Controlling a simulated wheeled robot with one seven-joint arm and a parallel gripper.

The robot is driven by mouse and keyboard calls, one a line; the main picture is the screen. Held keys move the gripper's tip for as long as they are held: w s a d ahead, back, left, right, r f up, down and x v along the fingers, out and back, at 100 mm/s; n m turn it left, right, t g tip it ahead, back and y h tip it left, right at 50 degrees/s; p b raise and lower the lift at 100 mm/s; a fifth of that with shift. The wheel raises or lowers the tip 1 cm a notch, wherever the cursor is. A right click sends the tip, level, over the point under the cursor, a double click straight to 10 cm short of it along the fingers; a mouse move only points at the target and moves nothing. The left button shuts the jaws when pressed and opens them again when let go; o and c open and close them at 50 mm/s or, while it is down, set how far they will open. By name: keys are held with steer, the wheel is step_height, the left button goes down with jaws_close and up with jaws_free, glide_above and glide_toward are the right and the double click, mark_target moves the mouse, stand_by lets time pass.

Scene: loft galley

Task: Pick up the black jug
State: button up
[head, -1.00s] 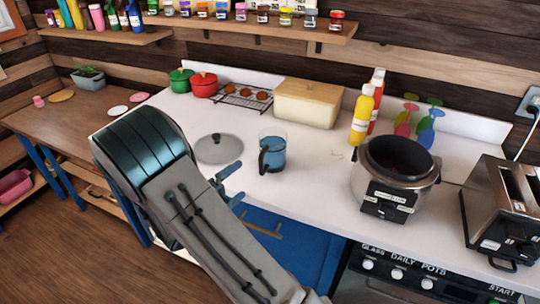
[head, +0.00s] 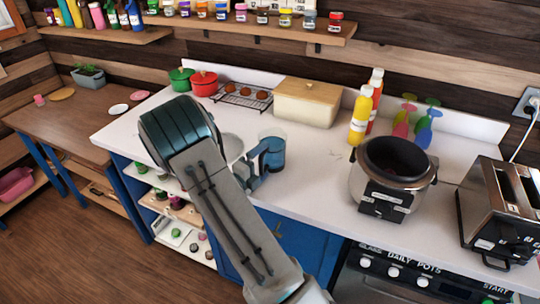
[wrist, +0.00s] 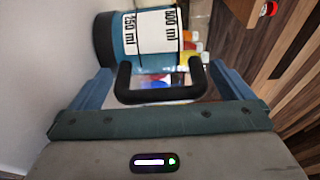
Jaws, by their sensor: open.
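The jug (head: 275,147) stands on the white counter. It has a blue see-through body with black parts, including its handle, and a white label with volume marks. In the wrist view the jug (wrist: 152,62) fills the upper middle, with its black handle (wrist: 160,97) facing me. My gripper (head: 258,168) is open at the jug's near left side in the head view. In the wrist view the handle appears between the two blue fingers of my gripper (wrist: 162,80), with the fingers apart. Whether either finger touches the handle I cannot tell.
A grey lid (head: 232,146) lies left of the jug, partly hidden by my arm. A bread box (head: 305,103) stands behind, yellow (head: 361,115) and red bottles to the right. A round cooker (head: 392,180) and toaster (head: 500,210) stand further right.

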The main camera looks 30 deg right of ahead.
steer(key=c, duration=1.4)
steer(key=shift+c, duration=0.2)
steer(key=shift+r, duration=0.25)
steer(key=shift+r, duration=1.8)
steer(key=s+d+r+b, duration=0.1)
steer(key=s+d+r, duration=0.6)
steer(key=s, duration=0.1)
steer(key=shift+s+d+b, duration=0.25)
steer(key=shift+s+b, duration=0.05)
steer(key=shift+s, duration=0.05)
